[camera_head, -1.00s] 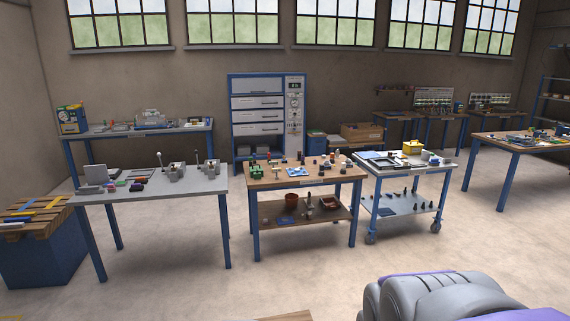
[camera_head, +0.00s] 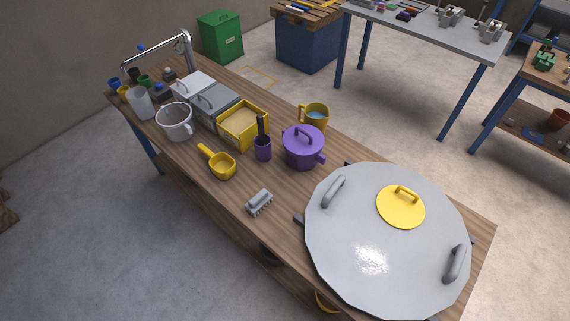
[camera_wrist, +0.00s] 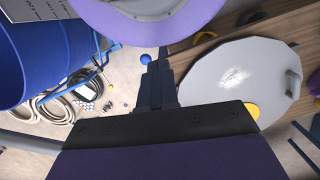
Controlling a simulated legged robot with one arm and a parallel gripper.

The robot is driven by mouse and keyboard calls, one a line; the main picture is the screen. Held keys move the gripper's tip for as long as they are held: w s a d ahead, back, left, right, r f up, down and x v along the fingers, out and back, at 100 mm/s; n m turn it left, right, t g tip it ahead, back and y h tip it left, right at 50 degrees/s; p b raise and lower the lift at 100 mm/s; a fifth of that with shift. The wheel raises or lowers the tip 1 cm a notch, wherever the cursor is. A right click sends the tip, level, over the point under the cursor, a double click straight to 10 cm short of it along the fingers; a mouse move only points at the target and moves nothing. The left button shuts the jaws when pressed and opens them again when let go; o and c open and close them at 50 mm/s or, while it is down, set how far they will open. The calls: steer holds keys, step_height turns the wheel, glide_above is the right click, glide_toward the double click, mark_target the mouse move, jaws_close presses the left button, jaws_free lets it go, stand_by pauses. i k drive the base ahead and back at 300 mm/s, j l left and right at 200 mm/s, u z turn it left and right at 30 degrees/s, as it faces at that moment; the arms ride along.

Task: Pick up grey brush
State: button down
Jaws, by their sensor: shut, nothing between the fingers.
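The grey brush (camera_head: 259,202) lies on the wooden table (camera_head: 289,228) in the head view, with its bristles toward the front edge. It lies left of the big grey lid, with bare wood around it. My gripper (camera_wrist: 158,62) shows only in the wrist view, with its dark fingers together and nothing between them. The brush cannot be made out in the wrist view. The large grey lid (camera_wrist: 215,85) shows there to the right of the fingers, so my gripper is away from the brush.
The large lid (camera_head: 340,235) covers the table's right end. A yellow scoop (camera_head: 222,166), purple cup (camera_head: 263,150) and purple pot (camera_head: 303,147) stand behind the brush. A white pitcher (camera_head: 174,123) and yellow box (camera_head: 243,127) stand further left. A blue cylinder (camera_wrist: 45,45) is left of my gripper.

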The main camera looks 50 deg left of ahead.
mark_target(260, 200)
steer(key=k+j+u, duration=0.3)
steer(key=j+u, duration=0.3)
steer(key=u, duration=1.3)
steer(key=z, duration=0.95)
